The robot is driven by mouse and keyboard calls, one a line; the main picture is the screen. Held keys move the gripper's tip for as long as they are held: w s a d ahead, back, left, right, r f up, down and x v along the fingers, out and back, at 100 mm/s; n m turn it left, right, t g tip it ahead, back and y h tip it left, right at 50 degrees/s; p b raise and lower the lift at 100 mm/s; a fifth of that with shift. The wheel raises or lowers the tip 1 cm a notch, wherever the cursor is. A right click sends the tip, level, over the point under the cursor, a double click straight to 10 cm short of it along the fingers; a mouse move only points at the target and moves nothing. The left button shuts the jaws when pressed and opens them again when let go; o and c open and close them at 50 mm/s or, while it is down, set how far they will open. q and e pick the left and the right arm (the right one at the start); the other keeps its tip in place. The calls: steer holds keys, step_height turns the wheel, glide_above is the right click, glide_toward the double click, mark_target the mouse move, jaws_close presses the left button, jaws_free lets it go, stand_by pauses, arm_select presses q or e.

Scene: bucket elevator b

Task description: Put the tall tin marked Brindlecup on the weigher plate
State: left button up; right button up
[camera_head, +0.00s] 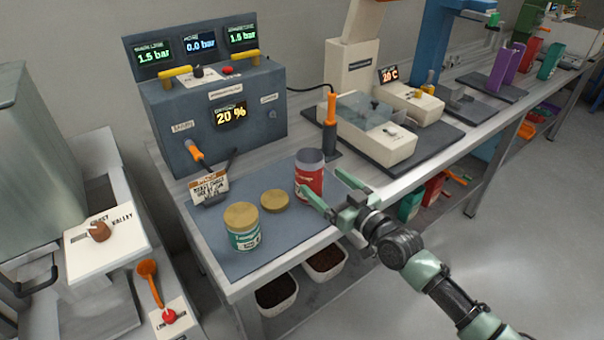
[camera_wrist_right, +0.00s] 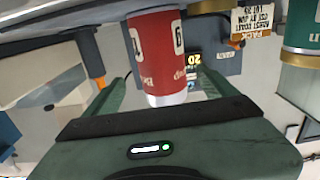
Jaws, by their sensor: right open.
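A red tin (camera_head: 309,180) with a grey top and a pale band stands upright on the blue-grey mat. It also shows between the fingers in the right wrist view (camera_wrist_right: 158,50), where its lettering is only partly visible. I cannot read Brindlecup on it. A green tin (camera_head: 243,232) with a gold lid stands nearer the front; it shows at the right edge of the wrist view (camera_wrist_right: 301,32). My right gripper (camera_head: 326,200) is open, its fingers at the red tin; contact cannot be told. My left gripper is out of view. I cannot tell which surface is the weigher plate.
A blue-grey machine (camera_head: 221,105) stands behind. A cream device with a clear cover (camera_head: 365,128) is farther along the bench. Dark-filled tubs (camera_head: 277,293) sit below.

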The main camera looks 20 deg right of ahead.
mark_target(309, 172)
steer(key=x, duration=0.2)
steer(key=shift+w+a, duration=0.25)
steer(key=shift+w, duration=0.05)
steer(key=x, duration=0.3)
steer(key=shift+w+a+f, duration=0.15)
steer(key=shift+w+f, duration=0.05)
steer(key=shift+w, duration=0.2)
steer(key=c, duration=1.3)
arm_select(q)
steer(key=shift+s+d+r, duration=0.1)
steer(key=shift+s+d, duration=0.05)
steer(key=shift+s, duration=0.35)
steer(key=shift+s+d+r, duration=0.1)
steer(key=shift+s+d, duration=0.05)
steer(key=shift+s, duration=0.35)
